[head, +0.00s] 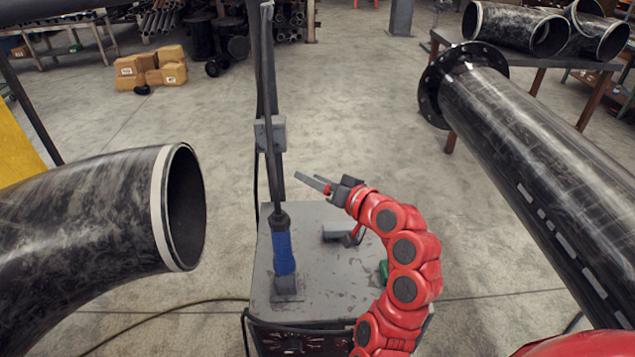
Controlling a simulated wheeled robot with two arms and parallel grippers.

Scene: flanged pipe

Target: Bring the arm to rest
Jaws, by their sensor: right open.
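My right arm is red and curves up from the lower right. Its gripper (317,184) is open and empty, pointing left above a grey cart (315,285). A dark upright post with a blue sleeve (282,250) stands on the cart, just left of the fingertips. The flanged pipe (545,150), long, black and shiny, slants down along the right side with its round bolted flange (432,88) at the far end. My left gripper is not in view.
A large black elbow pipe (90,215) with a pale rim fills the lower left. More elbows (520,28) lie on a table at the upper right. Cardboard boxes (150,70) sit on the floor at the upper left. A cable (165,310) runs along the floor. The middle floor is clear.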

